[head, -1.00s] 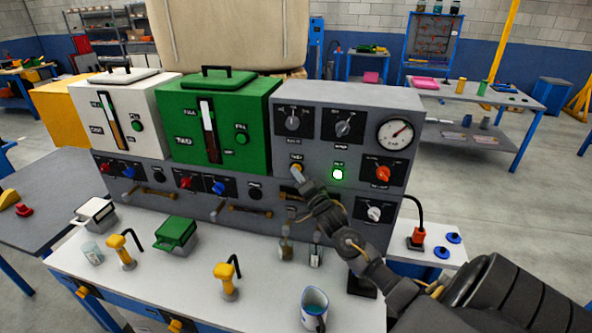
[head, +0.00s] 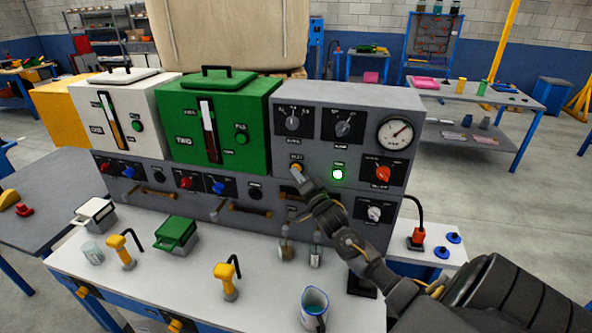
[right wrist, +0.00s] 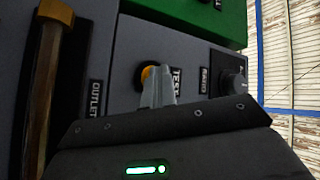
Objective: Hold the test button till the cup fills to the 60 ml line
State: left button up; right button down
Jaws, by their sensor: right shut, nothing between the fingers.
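The test button (head: 296,168) is a small orange-yellow knob on the grey panel, left of a lit green lamp. It shows in the right wrist view (right wrist: 149,75) beside the word TEST, partly hidden by my fingertips. My right gripper (head: 302,177) is shut and empty, its tips against the button; how far the button is pressed cannot be told. A small cup-like vessel (head: 286,252) stands below the panel front; its level and lines are too small to read. A clear beaker (head: 92,253) stands at the bench's left. My left gripper is not in view.
A lit green lamp (head: 338,174) and a round gauge (head: 396,133) are on the panel. A white-and-blue jug (head: 314,306) stands near the bench front.

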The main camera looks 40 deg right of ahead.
jog(key=shift+s, duration=0.1)
dwell(0.5)
jog(key=shift+s+a+p, duration=0.4)
jog(key=shift+a+p, duration=0.1)
jog(key=shift+a, duration=0.1)
jog(key=s+a, duration=0.1)
jog(key=s+a+p, duration=0.1)
jog(key=a+p, duration=0.1)
jog(key=a, duration=0.1)
jog(key=shift+s+a, duration=0.1)
jog(key=shift+s, duration=0.3)
dwell(0.4)
